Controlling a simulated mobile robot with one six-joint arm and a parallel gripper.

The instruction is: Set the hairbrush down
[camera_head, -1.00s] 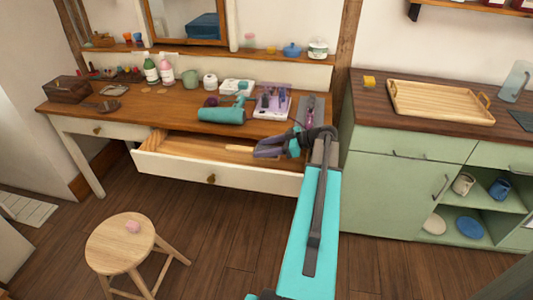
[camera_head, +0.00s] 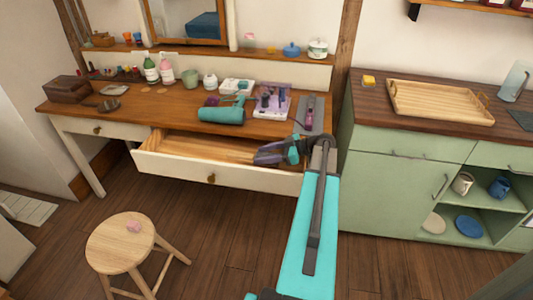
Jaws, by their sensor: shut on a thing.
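My gripper (camera_head: 262,155) is low over the right part of the open drawer (camera_head: 225,174) of the wooden desk. It points left and is shut on the hairbrush (camera_head: 242,156), of which only a pale wooden part shows at the fingertips. The brush blends with the drawer's wood, and the rest is hidden by the fingers. I cannot tell whether it touches the drawer bottom. The left part of the drawer looks empty.
A round stool (camera_head: 122,243) stands in front. A green cabinet (camera_head: 405,190) is at the right.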

